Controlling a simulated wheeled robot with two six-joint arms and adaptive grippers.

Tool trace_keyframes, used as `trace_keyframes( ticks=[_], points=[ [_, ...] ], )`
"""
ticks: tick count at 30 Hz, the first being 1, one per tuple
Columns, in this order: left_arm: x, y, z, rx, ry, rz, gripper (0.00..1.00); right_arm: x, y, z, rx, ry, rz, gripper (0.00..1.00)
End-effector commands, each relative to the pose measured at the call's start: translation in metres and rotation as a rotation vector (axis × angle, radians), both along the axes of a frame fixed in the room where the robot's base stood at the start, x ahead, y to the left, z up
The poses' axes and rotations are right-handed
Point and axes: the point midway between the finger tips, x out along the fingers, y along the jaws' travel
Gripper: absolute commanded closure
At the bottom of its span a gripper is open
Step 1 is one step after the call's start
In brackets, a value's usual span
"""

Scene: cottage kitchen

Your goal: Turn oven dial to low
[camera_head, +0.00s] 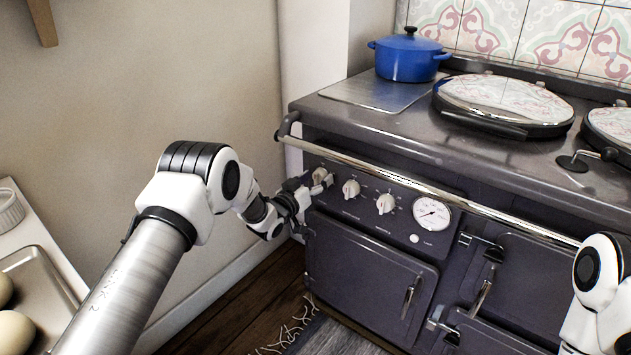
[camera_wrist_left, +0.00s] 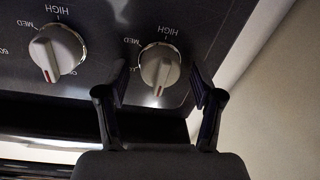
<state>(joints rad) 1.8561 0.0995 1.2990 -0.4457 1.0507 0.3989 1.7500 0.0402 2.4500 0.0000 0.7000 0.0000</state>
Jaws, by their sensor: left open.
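The dark oven range (camera_head: 365,280) has a row of three white dials on its front panel. My left gripper (camera_head: 308,191) is at the leftmost dial (camera_head: 320,174). In the left wrist view, this dial (camera_wrist_left: 160,66) sits between the two spread fingers of my open left gripper (camera_wrist_left: 161,83), with a gap visible on each side. Its red mark points down in that view, opposite the upside-down HIGH label; MED is at its upper left. The middle dial (camera_head: 351,188) and right dial (camera_head: 386,203) are clear of the gripper. My right gripper is out of view.
A chrome rail (camera_head: 430,186) runs along the range front above the dials. A round gauge (camera_head: 432,213) is right of them. A blue pot (camera_head: 408,56) stands on top. A wall (camera_head: 180,80) borders the range's left side.

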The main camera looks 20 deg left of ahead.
Motion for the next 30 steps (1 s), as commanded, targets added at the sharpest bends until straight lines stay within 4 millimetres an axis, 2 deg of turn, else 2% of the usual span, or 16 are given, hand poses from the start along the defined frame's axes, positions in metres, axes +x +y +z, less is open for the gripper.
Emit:
trace_keyframes(
  ticks=[2, 6, 7, 20, 30],
  points=[
    [-0.0002, 0.0, -0.0002, 0.0, 0.0, 0.0, 0.37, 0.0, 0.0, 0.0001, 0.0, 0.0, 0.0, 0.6],
    [-0.0004, 0.0001, -0.0003, 0.0, 0.001, 0.0, 0.86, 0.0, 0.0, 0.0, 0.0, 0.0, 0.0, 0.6],
    [-0.0004, 0.0001, -0.0003, 0.0, 0.001, 0.0, 0.93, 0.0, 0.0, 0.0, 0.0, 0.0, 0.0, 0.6],
    [-0.0005, 0.0001, -0.0009, 0.039, -0.014, 0.0, 0.93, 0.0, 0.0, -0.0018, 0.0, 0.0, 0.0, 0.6],
    [-0.0007, -0.0002, -0.0024, 0.233, -0.083, 0.001, 0.93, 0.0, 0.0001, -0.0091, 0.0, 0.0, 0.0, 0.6]
  ],
)
